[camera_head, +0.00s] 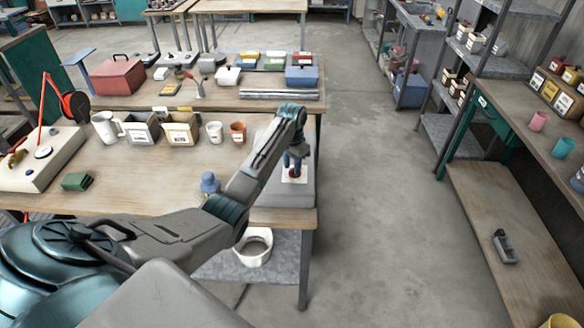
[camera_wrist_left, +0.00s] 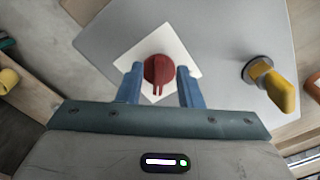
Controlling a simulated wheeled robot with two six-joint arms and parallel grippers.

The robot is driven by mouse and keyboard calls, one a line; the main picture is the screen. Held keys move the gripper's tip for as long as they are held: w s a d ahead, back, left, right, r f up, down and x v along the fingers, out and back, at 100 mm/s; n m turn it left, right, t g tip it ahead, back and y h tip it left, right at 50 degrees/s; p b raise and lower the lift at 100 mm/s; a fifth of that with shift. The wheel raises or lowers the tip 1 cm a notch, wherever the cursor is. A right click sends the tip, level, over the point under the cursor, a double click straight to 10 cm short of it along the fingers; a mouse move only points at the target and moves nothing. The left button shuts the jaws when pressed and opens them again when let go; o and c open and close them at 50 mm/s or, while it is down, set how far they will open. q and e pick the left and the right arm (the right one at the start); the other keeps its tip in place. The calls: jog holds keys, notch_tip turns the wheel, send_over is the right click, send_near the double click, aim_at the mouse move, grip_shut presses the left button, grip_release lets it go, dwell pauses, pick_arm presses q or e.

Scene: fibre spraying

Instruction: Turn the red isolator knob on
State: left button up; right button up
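The red isolator knob (camera_wrist_left: 158,71) is round with a raised grip bar pointing toward the bottom of the left wrist view. It sits on a white square plate (camera_wrist_left: 178,50) on a grey panel (camera_wrist_left: 225,30). In the head view the white plate (camera_head: 301,176) shows on a grey box (camera_head: 290,192) at the table's right end, with the knob mostly hidden under my gripper. My left gripper (camera_wrist_left: 159,69) is open, its two blue fingers on either side of the knob. I cannot tell if they touch it. My left gripper (camera_head: 294,160) also shows in the head view. My right gripper is not in view.
A yellow lever (camera_wrist_left: 281,92) on a round metal base stands right of the knob in the wrist view. A shelf bench (camera_head: 500,225) stands at right, with clear floor between.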

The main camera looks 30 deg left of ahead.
aim_at(292, 170)
pick_arm(q)
notch_tip(292, 170, up, 7)
jog(key=b, duration=0.2)
jog(key=shift+f+b, duration=0.2)
jog(key=shift+b, duration=0.1)
jog(key=shift+r+p, duration=0.45)
jog(key=shift+r, duration=1.15)
jog(key=shift+f, duration=0.1)
